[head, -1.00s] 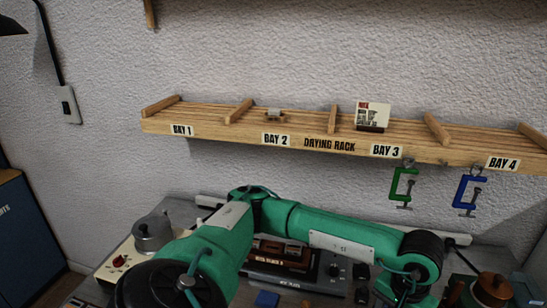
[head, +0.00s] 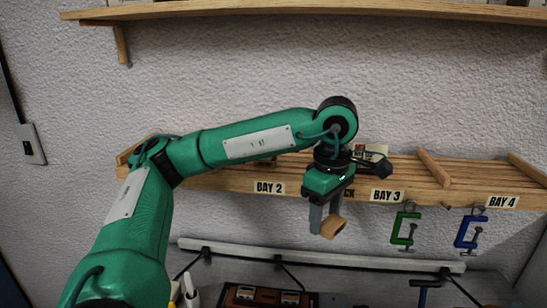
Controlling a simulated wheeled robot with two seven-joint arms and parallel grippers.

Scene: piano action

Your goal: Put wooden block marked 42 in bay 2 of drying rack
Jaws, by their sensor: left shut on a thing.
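The drying rack (head: 225,182) is a slatted wooden shelf on the wall, with wooden dividers and bay labels. My left gripper (head: 327,224) points down in front of the rack, between the bay 2 and bay 3 labels. It is shut on a small wooden block (head: 334,229), held below the rack's front edge. I cannot read a number on the block. My right gripper is not in view.
A picture card (head: 373,156) stands in bay 3, partly hidden by my wrist. A green clamp (head: 406,226) and a blue clamp (head: 469,229) hang under the rack's front. Another wooden shelf (head: 300,12) is above. Bay 4 looks clear.

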